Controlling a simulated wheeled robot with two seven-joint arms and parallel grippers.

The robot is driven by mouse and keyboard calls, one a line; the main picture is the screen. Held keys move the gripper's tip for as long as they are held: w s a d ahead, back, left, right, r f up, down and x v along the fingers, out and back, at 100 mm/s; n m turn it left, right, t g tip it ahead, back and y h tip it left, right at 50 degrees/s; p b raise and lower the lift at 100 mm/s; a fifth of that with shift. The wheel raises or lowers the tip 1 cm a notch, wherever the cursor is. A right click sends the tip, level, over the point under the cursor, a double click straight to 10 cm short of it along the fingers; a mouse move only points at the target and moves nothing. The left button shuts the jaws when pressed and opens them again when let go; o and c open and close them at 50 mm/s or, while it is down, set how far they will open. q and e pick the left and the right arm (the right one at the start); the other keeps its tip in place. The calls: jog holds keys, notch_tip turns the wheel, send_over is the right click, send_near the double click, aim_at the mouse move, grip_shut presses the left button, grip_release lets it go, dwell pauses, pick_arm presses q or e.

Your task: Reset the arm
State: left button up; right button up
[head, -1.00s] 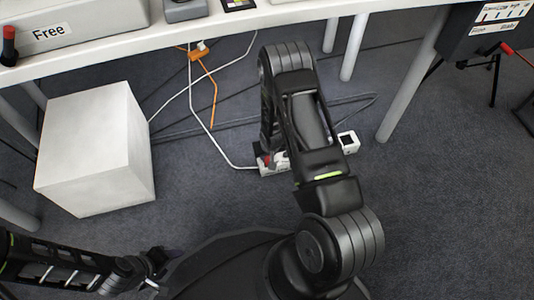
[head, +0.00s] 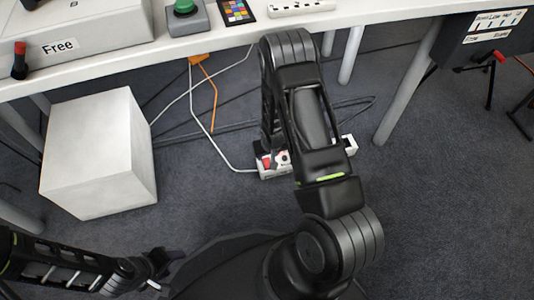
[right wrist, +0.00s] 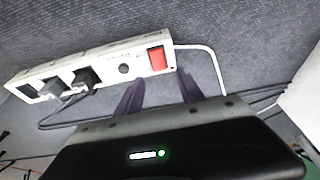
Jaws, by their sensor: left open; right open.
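My right arm (head: 315,120) reaches forward over the floor, and its gripper is hidden behind the arm in the head view. In the right wrist view my right gripper (right wrist: 160,88) is open, with two dark fingers apart and nothing between them. A white power strip (right wrist: 65,75) with a red switch and black plugs lies just beyond the fingertips. In the head view the same strip (head: 270,172) lies on the floor, partly covered by the arm. My left gripper (head: 168,265) is at the lower left, low over the floor, open and empty.
A white table (head: 190,46) crosses the top, carrying a grey box (head: 100,25) labelled Free, a green button (head: 185,8), a colour chart (head: 237,11) and another strip (head: 300,7). A white cube (head: 95,150) stands on the floor at left. Cables (head: 200,135) trail behind the floor strip.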

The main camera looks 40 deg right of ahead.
pick_arm(q)
jog(key=shift+s+r, duration=0.1)
jog(key=shift+r, duration=0.25)
pick_arm(e)
jog(key=shift+v, duration=0.95)
jog(key=s+a+r+g+y, duration=0.1)
jog(key=s+a+y, duration=0.1)
jog(key=s+a, duration=0.5)
jog(key=s+a+r+n+y, duration=0.1)
jog(key=s+a, duration=0.3)
jog(key=a, duration=0.7)
jog(key=s+a+r+g+y, duration=0.1)
jog(key=s+a+y, duration=0.1)
jog(key=s+a, duration=0.5)
pick_arm(q)
jog(key=s+d+r+p, duration=0.1)
jog(key=r+p, duration=1.7)
jog(key=s+r+p, duration=0.2)
jog(key=r+p, duration=1.6)
jog(key=shift+d+r+m+g+h, duration=0.3)
jog(key=shift+d+g, duration=0.1)
pick_arm(e)
jog(key=a+r, duration=0.2)
jog(key=r, duration=1.6)
jog(key=a+r+n, duration=0.1)
jog(key=a+r, duration=0.1)
jog(key=r, duration=1.7)
jog(key=shift+s, duration=0.45)
